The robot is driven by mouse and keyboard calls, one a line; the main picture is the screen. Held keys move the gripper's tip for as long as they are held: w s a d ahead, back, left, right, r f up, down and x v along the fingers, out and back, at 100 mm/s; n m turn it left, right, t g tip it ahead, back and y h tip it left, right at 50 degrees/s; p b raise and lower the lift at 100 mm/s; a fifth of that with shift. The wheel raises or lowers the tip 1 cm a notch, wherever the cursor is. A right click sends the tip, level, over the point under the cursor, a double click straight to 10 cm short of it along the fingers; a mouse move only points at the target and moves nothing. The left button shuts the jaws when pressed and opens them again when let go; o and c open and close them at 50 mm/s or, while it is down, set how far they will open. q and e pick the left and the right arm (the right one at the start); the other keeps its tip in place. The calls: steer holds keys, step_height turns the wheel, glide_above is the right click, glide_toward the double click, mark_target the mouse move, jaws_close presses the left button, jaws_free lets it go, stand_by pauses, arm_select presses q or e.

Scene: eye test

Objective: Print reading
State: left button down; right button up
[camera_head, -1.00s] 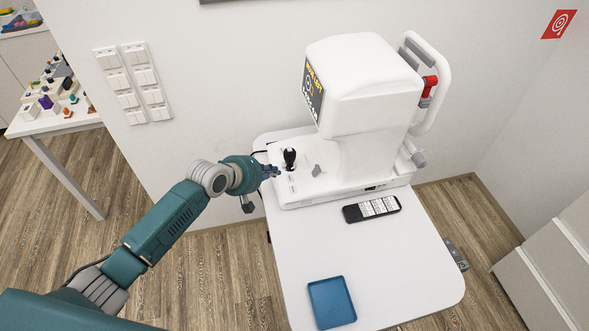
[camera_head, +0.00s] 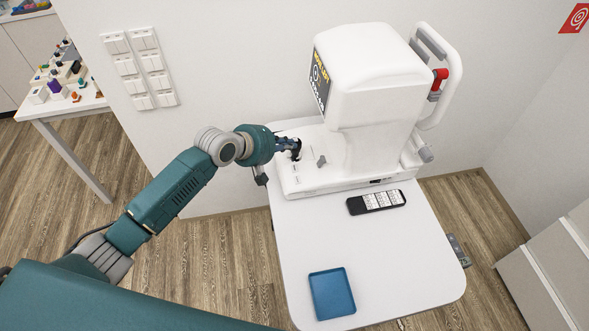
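The white eye test machine (camera_head: 365,85) stands at the back of the white table (camera_head: 390,260). Its dark screen (camera_head: 319,82) faces left, with yellow text on top and marks too small to read. A black joystick (camera_head: 297,153) and a small grey lever (camera_head: 321,161) stand on its base. My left gripper (camera_head: 290,145) is at the joystick and partly covers it. I cannot tell whether its fingers are closed on it. No printed slip is discernible. My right gripper is not in view.
A black handset with white labels (camera_head: 376,201) lies in front of the machine. An empty-looking blue tray (camera_head: 331,293) lies near the table's front. A side table (camera_head: 70,110) with small objects is at left, a white cabinet (camera_head: 550,270) at right. The table's middle is clear.

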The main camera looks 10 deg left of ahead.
arm_select(q)
steer(key=b, duration=0.7)
glide_above(292, 171)
step_height(292, 171, down, 7)
steer(key=shift+a+f, duration=0.1)
steer(key=shift+f, duration=0.4)
steer(key=shift+f, duration=0.15)
stand_by(0.5)
steer(key=shift+f, duration=0.2)
